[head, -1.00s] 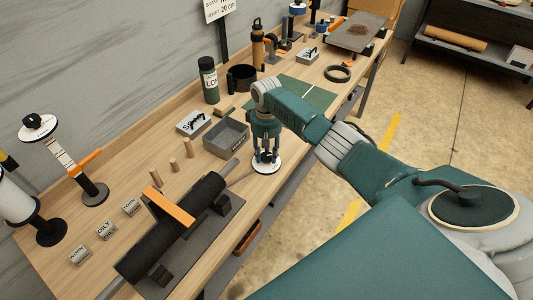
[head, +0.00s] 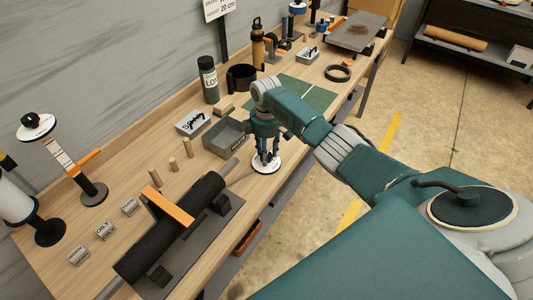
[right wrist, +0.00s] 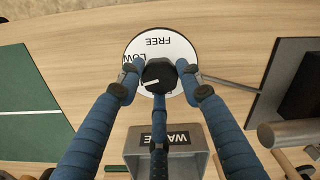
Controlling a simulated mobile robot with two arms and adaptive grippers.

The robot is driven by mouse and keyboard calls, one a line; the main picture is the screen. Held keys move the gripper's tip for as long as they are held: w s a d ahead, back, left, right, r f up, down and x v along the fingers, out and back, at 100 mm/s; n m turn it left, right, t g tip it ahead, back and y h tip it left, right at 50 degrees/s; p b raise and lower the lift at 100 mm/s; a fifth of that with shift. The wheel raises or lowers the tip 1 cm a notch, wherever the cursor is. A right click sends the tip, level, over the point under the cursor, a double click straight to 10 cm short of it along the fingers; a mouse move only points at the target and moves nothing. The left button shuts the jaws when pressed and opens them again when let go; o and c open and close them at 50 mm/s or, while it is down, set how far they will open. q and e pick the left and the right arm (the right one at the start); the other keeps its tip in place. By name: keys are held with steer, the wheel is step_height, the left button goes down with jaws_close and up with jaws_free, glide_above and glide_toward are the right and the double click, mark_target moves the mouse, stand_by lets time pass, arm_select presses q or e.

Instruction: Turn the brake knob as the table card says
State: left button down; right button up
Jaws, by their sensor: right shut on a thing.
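The brake knob (right wrist: 159,75) is black with a white pointer line and sits on a round white dial (right wrist: 183,49). In the right wrist view its line points left and slightly down. The dial shows FREE at the top and LOW at upper left, partly covered; other lettering is hidden by my fingers. My right gripper (right wrist: 158,78) is shut on the knob, its blue fingers around it. In the head view the dial (head: 267,168) lies at the table's front edge under my right gripper (head: 265,154). My left gripper is not in view.
A grey bin (head: 226,137) marked WASTE stands just behind the dial. A black roller (head: 170,230) on a dark plate lies to the left. A green mat (head: 306,92) lies to the right. A partly cropped sign (head: 218,8) stands at the back.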

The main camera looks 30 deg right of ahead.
steer(key=shift+w+r+n, duration=0.15)
steer(key=shift+w+n, duration=0.05)
steer(key=shift+n, duration=0.55)
steer(key=shift+w+r+n, duration=0.1)
steer(key=shift+w+n, duration=0.05)
steer(key=shift+n, duration=0.6)
steer(key=shift+a, duration=0.1)
steer(key=o, duration=1.1)
steer(key=shift+s+f, duration=0.1)
steer(key=shift+s, duration=0.1)
step_height(320, 180, up, 12)
